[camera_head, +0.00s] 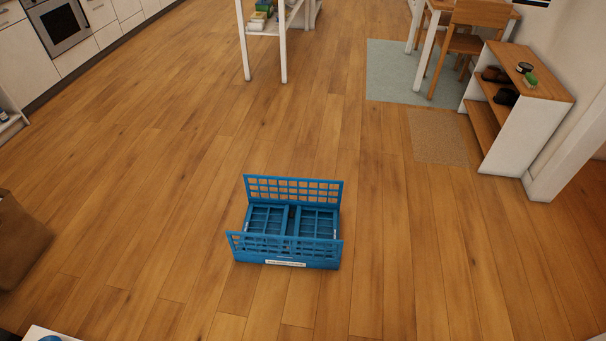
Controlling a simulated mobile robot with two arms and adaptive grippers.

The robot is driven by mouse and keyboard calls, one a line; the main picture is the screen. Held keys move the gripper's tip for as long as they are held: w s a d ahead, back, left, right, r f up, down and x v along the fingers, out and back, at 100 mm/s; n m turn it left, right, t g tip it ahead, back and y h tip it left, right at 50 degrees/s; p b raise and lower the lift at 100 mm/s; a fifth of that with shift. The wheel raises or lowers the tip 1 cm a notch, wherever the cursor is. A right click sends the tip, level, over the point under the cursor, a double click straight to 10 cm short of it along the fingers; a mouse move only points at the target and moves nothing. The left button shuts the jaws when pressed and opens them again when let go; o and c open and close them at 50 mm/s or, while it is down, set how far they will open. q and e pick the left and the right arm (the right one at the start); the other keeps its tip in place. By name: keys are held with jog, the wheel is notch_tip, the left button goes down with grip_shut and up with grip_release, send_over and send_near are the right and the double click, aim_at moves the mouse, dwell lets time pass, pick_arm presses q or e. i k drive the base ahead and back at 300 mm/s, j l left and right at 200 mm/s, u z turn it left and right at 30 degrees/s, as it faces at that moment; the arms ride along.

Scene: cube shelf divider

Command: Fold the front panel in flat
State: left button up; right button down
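A blue folding crate stands on the wooden floor a little below the middle of the head view. Its front panel (284,249) stands up, seems to lean slightly outward, and carries a white label along its lower edge. The back panel (293,190) also stands up. Between them the two side panels (268,219) (316,223) lie folded inward, low in the crate. Neither of my grippers is in view, and nothing touches the crate.
Floor around the crate is clear. A brown bin (20,240) stands at the left edge. A white-and-wood shelf (525,110) with shoes is at the right, near a small mat (437,137). A white surface corner (45,334) shows bottom left.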

aim_at(341, 183)
jog(key=i+l+z, duration=0.6)
jog(key=z, duration=0.2)
jog(key=i+l+z, duration=0.1)
jog(key=i+z, duration=0.3)
jog(key=i+l, duration=0.1)
jog(key=i, duration=0.3)
jog(key=i+l, duration=0.1)
jog(key=i, duration=0.25)
jog(key=i+u, duration=0.2)
jog(key=u, duration=0.2)
jog(key=i+u, duration=0.2)
jog(key=u, duration=0.2)
jog(key=i+l+u, duration=0.15)
jog(key=u, duration=0.25)
jog(key=i+l+u, duration=0.2)
jog(key=u, duration=0.2)
